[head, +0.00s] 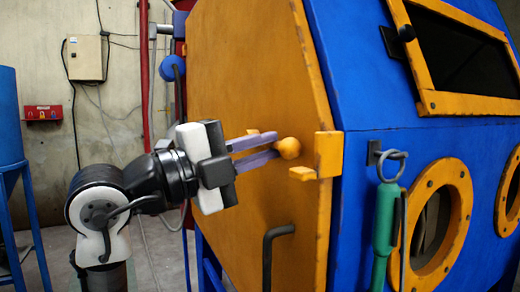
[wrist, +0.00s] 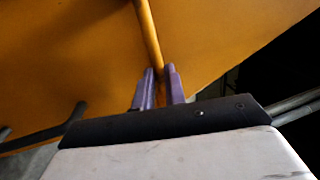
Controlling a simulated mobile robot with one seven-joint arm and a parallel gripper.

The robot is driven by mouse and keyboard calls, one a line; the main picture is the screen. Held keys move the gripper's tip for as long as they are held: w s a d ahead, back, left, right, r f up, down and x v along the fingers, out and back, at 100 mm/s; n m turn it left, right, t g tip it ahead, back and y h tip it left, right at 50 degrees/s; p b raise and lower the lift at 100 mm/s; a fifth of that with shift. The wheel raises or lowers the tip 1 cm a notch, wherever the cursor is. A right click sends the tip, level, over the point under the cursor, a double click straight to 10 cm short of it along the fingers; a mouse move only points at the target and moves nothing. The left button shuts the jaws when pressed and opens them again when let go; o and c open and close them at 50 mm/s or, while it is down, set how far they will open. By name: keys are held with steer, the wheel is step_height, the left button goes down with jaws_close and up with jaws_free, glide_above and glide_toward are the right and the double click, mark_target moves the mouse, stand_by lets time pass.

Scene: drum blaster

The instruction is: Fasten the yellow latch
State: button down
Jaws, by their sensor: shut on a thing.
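The yellow latch (head: 289,148) is on the yellow-orange side door of the blue cabinet; its round knob end shows in the head view. In the wrist view the latch (wrist: 147,30) is a slim rod running from the top edge down between my fingers. My gripper (head: 276,144) has its purple fingers shut on the latch, close beside the knob; it also shows in the wrist view (wrist: 160,76). A yellow catch bracket (head: 328,153) stands at the door's right edge, just right of the knob, with a visible gap. My fingers hide part of the latch.
A dark bent handle (head: 277,240) sticks out of the door (head: 240,80) below my gripper. A green tool (head: 386,220) hangs on the blue cabinet front (head: 350,90) at the right. A red pipe (head: 144,75) stands behind my arm. Open floor lies at the lower left.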

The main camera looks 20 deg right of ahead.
steer(key=shift+f, duration=0.1)
steer(key=c, duration=1.5)
jaws_free()
steer(key=shift+o, duration=0.2)
steer(key=w+v, duration=0.1)
steer(key=v, duration=1.2)
steer(key=shift+s+a+b, duration=0.35)
steer(key=shift+s+b, duration=0.05)
steer(key=shift+s, duration=0.1)
